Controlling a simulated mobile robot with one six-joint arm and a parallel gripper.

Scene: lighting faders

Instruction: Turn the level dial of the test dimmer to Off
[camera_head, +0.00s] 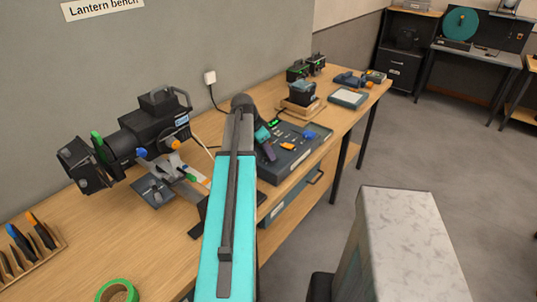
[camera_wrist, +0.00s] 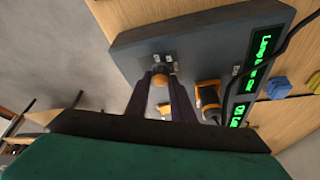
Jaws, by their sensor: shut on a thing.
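The test dimmer is a dark grey box (camera_head: 283,172) on the bench, and its grey panel fills the upper middle of the wrist view (camera_wrist: 200,48). A small round orange dial (camera_wrist: 160,80) sits near the panel's edge. My gripper (camera_wrist: 161,88) has its two dark fingers on either side of this dial and is shut on it. In the head view my gripper (camera_head: 267,150) is over the dimmer's near left part. The fingers hide much of the dial, and I cannot read its pointer or scale.
An orange-and-black part (camera_wrist: 208,97) stands beside my fingers, near green-lettered displays (camera_wrist: 264,45). A dark cable crosses that edge. A black lantern (camera_head: 145,130) stands left of my arm. Behind the dimmer are a wooden tray (camera_head: 303,109) and a flat device (camera_head: 348,98).

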